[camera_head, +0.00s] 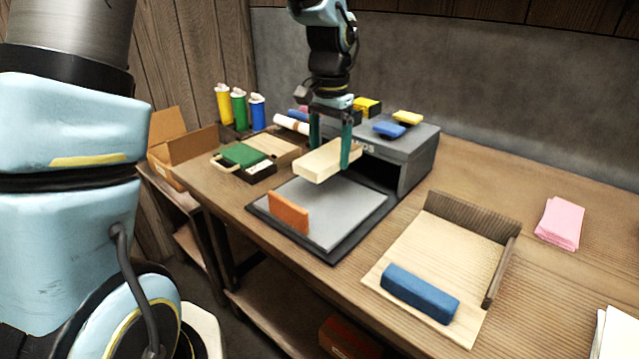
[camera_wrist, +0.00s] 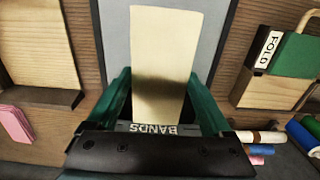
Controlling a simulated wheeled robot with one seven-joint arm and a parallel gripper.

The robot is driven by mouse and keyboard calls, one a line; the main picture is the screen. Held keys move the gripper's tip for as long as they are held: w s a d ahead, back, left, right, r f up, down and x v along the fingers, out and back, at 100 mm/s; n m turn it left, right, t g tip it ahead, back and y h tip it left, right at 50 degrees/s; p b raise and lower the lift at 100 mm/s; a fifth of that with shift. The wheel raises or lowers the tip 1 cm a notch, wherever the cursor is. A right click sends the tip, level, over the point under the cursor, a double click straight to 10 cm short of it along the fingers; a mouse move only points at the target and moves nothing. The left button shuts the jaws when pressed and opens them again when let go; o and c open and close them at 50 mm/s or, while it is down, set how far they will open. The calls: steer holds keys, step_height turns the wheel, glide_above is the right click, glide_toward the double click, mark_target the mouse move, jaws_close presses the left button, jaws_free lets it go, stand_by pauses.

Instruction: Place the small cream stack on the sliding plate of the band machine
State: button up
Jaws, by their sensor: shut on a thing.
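The small cream stack (camera_head: 325,161) is a pale block held between the green fingers of my gripper (camera_head: 331,148). It hangs level above the grey sliding plate (camera_head: 345,205) of the band machine (camera_head: 408,150), and a gap seems to show below it. In the wrist view the cream stack (camera_wrist: 163,60) reaches forward from between the fingers (camera_wrist: 160,95), with the grey plate (camera_wrist: 117,40) behind it. An orange upright piece (camera_head: 289,213) stands at the plate's near left edge. The label BANDS (camera_wrist: 153,129) shows below the stack in the wrist view.
A wooden tray (camera_head: 430,245) with a blue roll-like block (camera_head: 419,292) lies to the right, a pink stack (camera_head: 560,222) beyond it. A green-topped FOLD device (camera_head: 243,156) stands left. Blue (camera_head: 389,129) and yellow (camera_head: 408,117) pieces lie on the machine.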

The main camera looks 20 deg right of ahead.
mark_target(329, 195)
steer(key=shift+s+f+p, duration=0.1)
steer(key=shift+f+p, duration=0.25)
steer(key=shift+f, duration=3.55)
steer(key=o, duration=1.3)
steer(key=shift+f, duration=0.15)
steer(key=shift+o, duration=0.2)
step_height(329, 195, up, 12)
steer(key=shift+r+b, duration=0.2)
steer(key=shift+b, duration=0.2)
steer(key=s+a+f+n, duration=0.1)
steer(key=a+f+n, duration=0.1)
steer(key=a, duration=0.8)
steer(key=s+a+f+n+t, duration=0.1)
steer(key=a+n, duration=0.4)
steer(key=a, duration=0.5)
steer(key=s+a+f+n, duration=0.2)
steer(key=a+f+n, duration=0.1)
steer(key=a, duration=0.7)
steer(key=shift+f+n+t, duration=0.2)
steer(key=shift+n+t, duration=0.1)
steer(key=shift+n, duration=0.2)
